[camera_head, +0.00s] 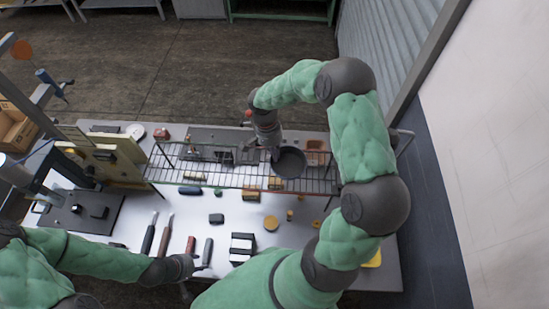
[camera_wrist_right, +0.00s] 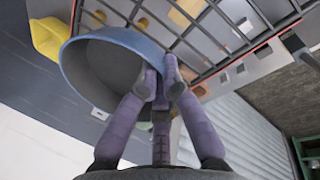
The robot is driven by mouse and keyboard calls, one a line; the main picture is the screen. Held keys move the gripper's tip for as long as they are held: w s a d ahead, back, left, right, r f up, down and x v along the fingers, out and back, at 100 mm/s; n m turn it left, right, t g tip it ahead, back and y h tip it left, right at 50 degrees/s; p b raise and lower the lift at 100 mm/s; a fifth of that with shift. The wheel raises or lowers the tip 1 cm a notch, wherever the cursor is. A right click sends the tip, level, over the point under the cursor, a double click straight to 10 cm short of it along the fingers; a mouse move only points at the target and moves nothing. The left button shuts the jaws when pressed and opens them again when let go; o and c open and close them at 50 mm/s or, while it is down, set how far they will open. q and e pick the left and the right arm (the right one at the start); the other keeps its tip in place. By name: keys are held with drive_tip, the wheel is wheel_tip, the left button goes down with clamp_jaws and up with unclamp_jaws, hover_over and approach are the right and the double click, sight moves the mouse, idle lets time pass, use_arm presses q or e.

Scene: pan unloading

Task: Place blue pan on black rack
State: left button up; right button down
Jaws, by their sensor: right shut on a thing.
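The pan (camera_head: 290,163) looks dark in the head view. In the right wrist view the pan (camera_wrist_right: 100,70) shows a blue rim and a dark body. My right gripper (camera_head: 274,150) is at the pan's left side, its fingers (camera_wrist_right: 164,88) closed at the pan's edge; the handle is mostly hidden. The black wire rack (camera_head: 232,180) stands along the table, and its bars (camera_wrist_right: 215,40) show beside the pan in the wrist view. The pan is over the rack's right part; I cannot tell whether it touches the bars. My left gripper (camera_head: 192,268) is low at the table's front, its fingers unclear.
The white table (camera_head: 150,200) holds several tools and small blocks in front of and below the rack. A yellow round piece (camera_head: 270,223) lies below the pan. A tan panel fixture (camera_head: 110,160) stands left of the rack. A wall is at the right.

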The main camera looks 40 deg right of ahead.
use_arm(q)
drive_tip(key=shift+f, duration=0.4)
use_arm(e)
drive_tip(key=shift+x, duration=0.8)
use_arm(q)
drive_tip(key=shift+w, duration=0.1)
use_arm(e)
drive_tip(key=shift+w+f, duration=0.2)
drive_tip(key=shift+w, duration=0.1)
use_arm(q)
drive_tip(key=shift+f+b, duration=0.15)
drive_tip(key=shift+b, duration=0.2)
use_arm(e)
drive_tip(key=shift+s+f, duration=0.1)
drive_tip(key=c, duration=1.4)
unclamp_jaws()
